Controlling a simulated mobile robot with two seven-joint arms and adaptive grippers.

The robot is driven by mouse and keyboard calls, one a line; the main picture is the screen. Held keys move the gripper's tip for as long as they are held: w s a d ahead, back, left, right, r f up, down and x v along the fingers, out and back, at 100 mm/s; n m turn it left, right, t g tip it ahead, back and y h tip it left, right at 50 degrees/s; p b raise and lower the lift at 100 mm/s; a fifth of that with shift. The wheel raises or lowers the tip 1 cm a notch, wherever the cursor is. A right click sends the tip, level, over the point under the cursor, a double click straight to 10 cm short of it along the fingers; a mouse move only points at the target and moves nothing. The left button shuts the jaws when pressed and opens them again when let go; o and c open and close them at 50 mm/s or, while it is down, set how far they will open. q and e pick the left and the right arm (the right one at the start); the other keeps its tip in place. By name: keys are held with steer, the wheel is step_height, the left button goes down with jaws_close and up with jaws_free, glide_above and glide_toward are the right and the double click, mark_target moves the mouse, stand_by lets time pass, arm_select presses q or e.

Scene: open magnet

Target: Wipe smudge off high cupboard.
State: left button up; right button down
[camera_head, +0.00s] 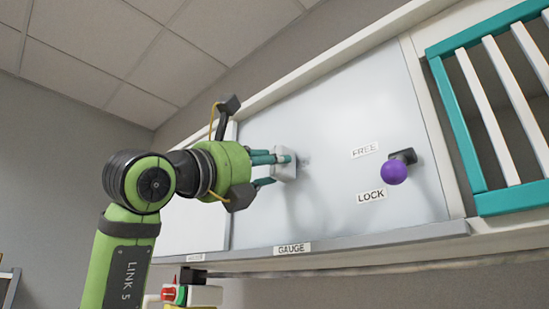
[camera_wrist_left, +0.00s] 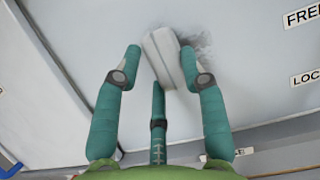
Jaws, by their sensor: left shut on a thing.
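My left gripper (camera_head: 276,168) reaches up to the pale cupboard front (camera_head: 350,110) and is shut on a whitish block (camera_head: 286,168). The block sits at or very near the panel; I cannot tell whether it touches. In the left wrist view the pale block (camera_wrist_left: 165,60) lies tilted between the teal fingertips of my left gripper (camera_wrist_left: 160,62). A grey smudge (camera_wrist_left: 203,42) shows on the panel right beside the block, partly hidden by a finger. It shows faintly in the head view (camera_head: 303,159). My right gripper is not in view.
A purple knob (camera_head: 394,172) on a dark lever sticks out to the right, between FREE (camera_head: 364,150) and LOCK labels (camera_head: 371,196). A teal and white rack (camera_head: 470,130) is farther right. A ledge with a GAUGE label (camera_head: 292,249) runs below the panel.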

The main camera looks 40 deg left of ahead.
arm_select(q)
steer(key=shift+s+d+r, duration=0.1)
steer(key=shift+d+r, duration=0.05)
steer(key=shift+d, duration=1.2)
steer(key=shift+s+d+r, duration=0.1)
steer(key=shift+d+r, duration=0.05)
steer(key=shift+d, duration=1.25)
steer(key=shift+s+d+r, duration=0.1)
steer(key=shift+d+r, duration=0.05)
steer(key=shift+d, duration=1.2)
steer(key=shift+a, duration=0.1)
steer(key=shift+s+a+b, duration=0.2)
steer(key=shift+s, duration=1.25)
steer(key=shift+s+a+b, duration=0.15)
steer(key=shift+s, duration=1.3)
